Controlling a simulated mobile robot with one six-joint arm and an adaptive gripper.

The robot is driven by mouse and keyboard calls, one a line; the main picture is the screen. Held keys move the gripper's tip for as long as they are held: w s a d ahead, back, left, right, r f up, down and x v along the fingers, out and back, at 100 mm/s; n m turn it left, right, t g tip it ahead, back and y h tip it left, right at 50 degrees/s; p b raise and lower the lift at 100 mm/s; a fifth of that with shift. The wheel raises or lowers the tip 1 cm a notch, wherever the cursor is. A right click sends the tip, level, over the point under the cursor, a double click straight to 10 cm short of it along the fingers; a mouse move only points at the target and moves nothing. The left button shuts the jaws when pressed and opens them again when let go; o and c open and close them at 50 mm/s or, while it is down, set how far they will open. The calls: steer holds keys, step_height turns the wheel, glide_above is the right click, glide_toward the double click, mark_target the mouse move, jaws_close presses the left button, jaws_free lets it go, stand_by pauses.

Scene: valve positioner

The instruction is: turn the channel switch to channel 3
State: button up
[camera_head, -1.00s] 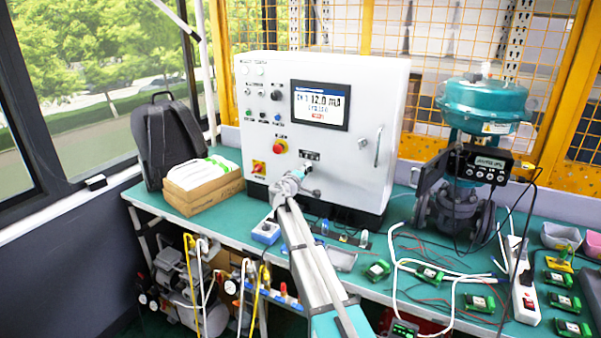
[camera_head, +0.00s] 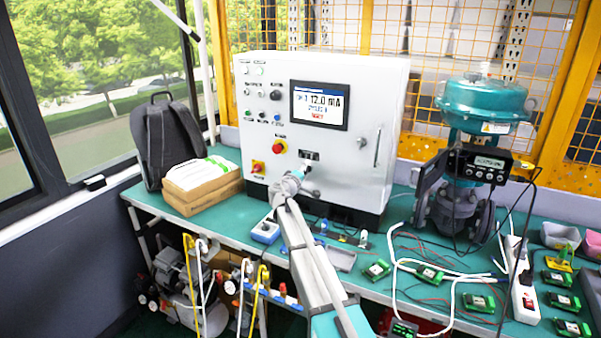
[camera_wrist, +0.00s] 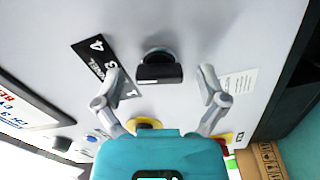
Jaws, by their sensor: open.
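The channel switch is a black knob (camera_wrist: 160,68) on the white cabinet front, seen in the wrist view. A black label plate (camera_wrist: 103,66) with white digits lies beside it; 3 and 4 are readable. My gripper (camera_wrist: 160,76) is open, with one finger on each side of the knob and a visible gap to it on both sides. In the head view my gripper (camera_head: 298,176) is at the cabinet front, just below the label plate (camera_head: 309,155), and largely hides the knob. The cabinet screen (camera_head: 319,105) reads 12.0 mA; its channel digit is too small to read surely.
The white cabinet (camera_head: 350,180) stands on a green bench (camera_head: 375,262). Its door handle (camera_head: 377,147) is right of my gripper, and a red button (camera_head: 279,147) is to the left. A teal valve (camera_head: 484,105) stands at right, with cables and green modules in front.

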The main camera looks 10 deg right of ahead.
steer(key=shift+s, duration=0.1)
steer(key=v, duration=1.2)
stand_by(0.4)
steer(key=s+d+f+m+g+y+p, duration=0.1)
steer(key=s+d+f+m+g+p, duration=0.25)
steer(key=s, duration=0.55)
steer(key=s+d+f+m+g+y+p, duration=0.1)
steer(key=s+d+f+m+g, duration=0.25)
steer(key=s+d+g, duration=0.35)
steer(key=s+a+f+g+y+p, duration=0.1)
steer(key=s+y, duration=0.3)
steer(key=s, duration=0.5)
steer(key=s+a+f+g+y+p, duration=0.2)
steer(key=s+a+g+y, duration=0.1)
steer(key=s, duration=0.7)
steer(key=shift+s+a+f+m+y+p, duration=0.35)
steer(key=shift+a+y, duration=0.2)
steer(key=shift+y, duration=0.25)
steer(key=shift+r, duration=0.1)
steer(key=shift+c, duration=0.2)
